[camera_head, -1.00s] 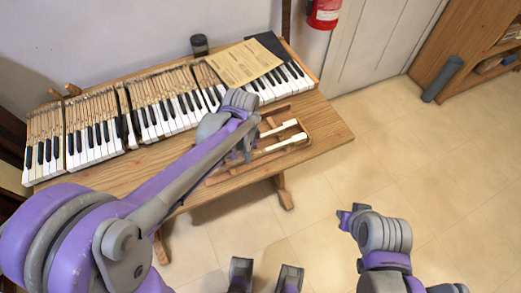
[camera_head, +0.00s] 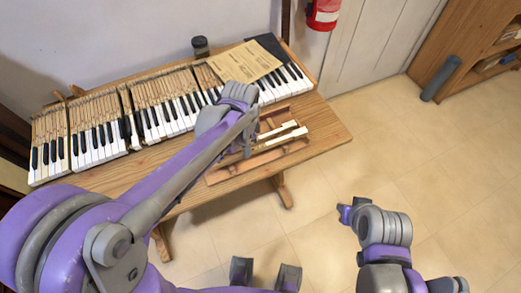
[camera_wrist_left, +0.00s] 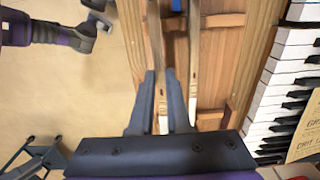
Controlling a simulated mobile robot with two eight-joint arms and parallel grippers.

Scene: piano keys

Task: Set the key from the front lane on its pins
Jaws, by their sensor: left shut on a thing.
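My left gripper (camera_head: 247,148) is over the wooden rack (camera_head: 222,177) and shut on a long wooden key with a white end; the held key also shows between the fingers in the left wrist view (camera_wrist_left: 157,50). Its white end (camera_head: 291,134) points right, just in front of a second key (camera_head: 289,125). In the left wrist view, the second key (camera_wrist_left: 193,60) lies beside the held one, apart from the fingers. My right gripper (camera_head: 346,213) is away from the table, over the floor; its jaws are too small to read. No pins can be made out.
The piano keyboard (camera_head: 98,142) runs along the back of the table (camera_head: 110,180), with narrow dark gaps between some sections. A printed sheet (camera_head: 243,66) and a dark cylinder (camera_head: 200,46) are at the back. The table's front strip is clear.

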